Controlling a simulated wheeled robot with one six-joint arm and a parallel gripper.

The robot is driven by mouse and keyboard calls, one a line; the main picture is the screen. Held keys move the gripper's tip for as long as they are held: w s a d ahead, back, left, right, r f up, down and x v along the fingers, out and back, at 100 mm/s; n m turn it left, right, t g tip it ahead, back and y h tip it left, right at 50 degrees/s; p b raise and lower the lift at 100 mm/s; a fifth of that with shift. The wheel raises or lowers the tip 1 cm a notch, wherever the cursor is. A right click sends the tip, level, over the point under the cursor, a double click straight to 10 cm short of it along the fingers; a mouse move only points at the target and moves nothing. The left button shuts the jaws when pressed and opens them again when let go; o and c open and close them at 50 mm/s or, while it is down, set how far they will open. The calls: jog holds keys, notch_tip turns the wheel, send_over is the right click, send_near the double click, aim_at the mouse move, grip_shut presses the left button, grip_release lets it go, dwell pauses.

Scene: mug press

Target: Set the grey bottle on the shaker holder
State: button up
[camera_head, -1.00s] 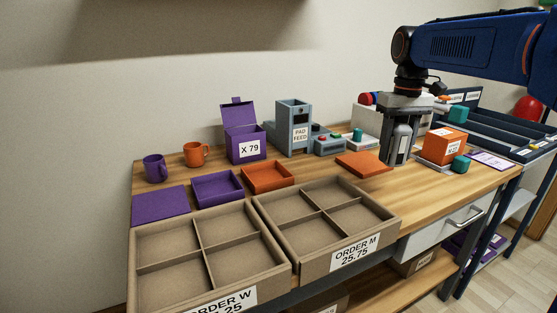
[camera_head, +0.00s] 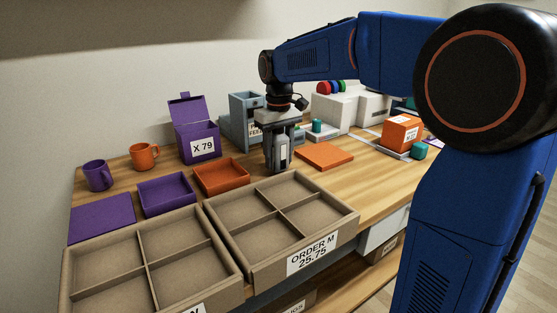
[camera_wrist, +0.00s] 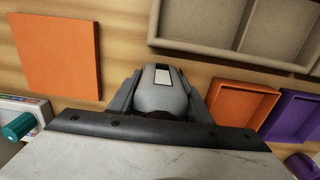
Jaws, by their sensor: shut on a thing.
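The grey bottle (camera_head: 283,150) is held upright in my gripper (camera_head: 278,162), with a white label on its side. In the head view it is left of the flat orange mat and right of the orange tray; whether its base touches the table is hard to tell. In the wrist view the bottle (camera_wrist: 163,92) sits between both fingers of my gripper (camera_wrist: 160,98), which is shut on it. I cannot make out for certain which thing is the shaker holder.
The orange mat (camera_head: 324,155) lies right of the bottle. The orange tray (camera_head: 221,178) and purple tray (camera_head: 166,193) are left. The divided ORDER M box (camera_head: 330,220) is in front. Behind stands the grey pad feed machine (camera_head: 246,105). The orange box (camera_head: 401,133) is farther right.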

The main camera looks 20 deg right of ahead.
jog(key=shift+f, duration=0.6)
jog(key=shift+d, duration=0.1)
jog(key=o, duration=1)
jog(key=shift+f, duration=0.15)
jog(key=o, duration=0.4)
jog(key=shift+o, duration=0.2)
